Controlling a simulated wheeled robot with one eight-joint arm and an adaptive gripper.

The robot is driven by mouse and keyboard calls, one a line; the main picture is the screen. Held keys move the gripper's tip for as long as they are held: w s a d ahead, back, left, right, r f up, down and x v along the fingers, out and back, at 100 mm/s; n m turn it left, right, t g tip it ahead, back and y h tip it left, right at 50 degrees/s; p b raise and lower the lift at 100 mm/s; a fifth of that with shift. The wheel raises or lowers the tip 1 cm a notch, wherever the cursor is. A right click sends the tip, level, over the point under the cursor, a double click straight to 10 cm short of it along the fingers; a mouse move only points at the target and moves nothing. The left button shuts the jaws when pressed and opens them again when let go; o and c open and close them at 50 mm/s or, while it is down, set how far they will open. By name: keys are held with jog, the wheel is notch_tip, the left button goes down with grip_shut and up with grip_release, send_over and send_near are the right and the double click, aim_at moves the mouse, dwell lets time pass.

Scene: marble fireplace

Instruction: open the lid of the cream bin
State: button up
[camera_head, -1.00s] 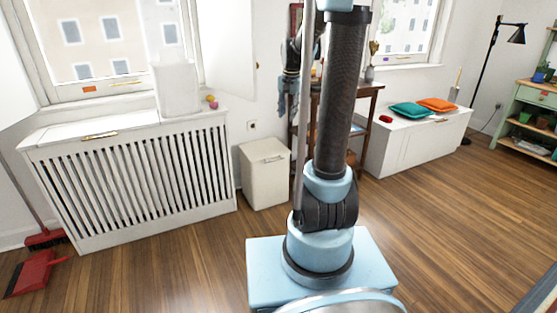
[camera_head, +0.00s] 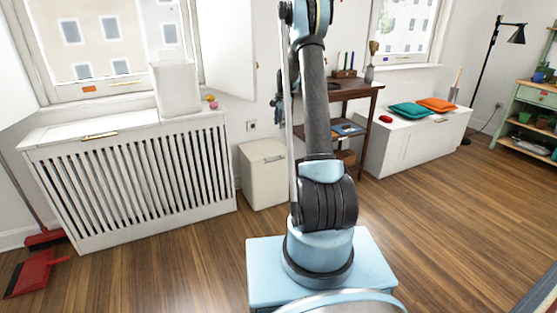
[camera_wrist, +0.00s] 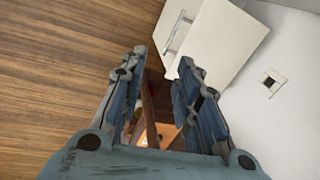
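The cream bin (camera_head: 262,178) stands on the wood floor against the wall, right of the radiator cover. Its lid (camera_head: 263,149) looks shut, with a small handle near the front edge. In the wrist view the bin (camera_wrist: 225,40) is at the top right, turned, with a metal bar handle (camera_wrist: 178,32) showing. My gripper (camera_wrist: 163,58) is open and empty, its two blue fingers apart, just below the bin in that picture. I see no contact with it. In the head view my gripper is mostly hidden behind my arm.
A white slatted radiator cover (camera_head: 130,185) stands left of the bin. A dark wooden table (camera_head: 350,95) stands close on its right. A wall socket (camera_head: 252,126) is above the bin. The floor in front of the bin is clear.

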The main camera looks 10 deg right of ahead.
jog(key=w+f+m, duration=0.2)
jog(key=w+f, duration=0.5)
jog(key=f, duration=0.4)
send_near(278, 156)
jog(key=s+f, duration=0.1)
jog(key=f, duration=0.1)
jog(key=s+f, duration=0.1)
jog(key=f, duration=0.2)
jog(key=a+f, duration=0.1)
jog(key=f, duration=0.1)
jog(key=shift+s+a+f, duration=0.1)
jog(key=shift+s+f, duration=0.1)
jog(key=shift+s, duration=0.2)
jog(key=shift+c, duration=0.6)
grip_shut()
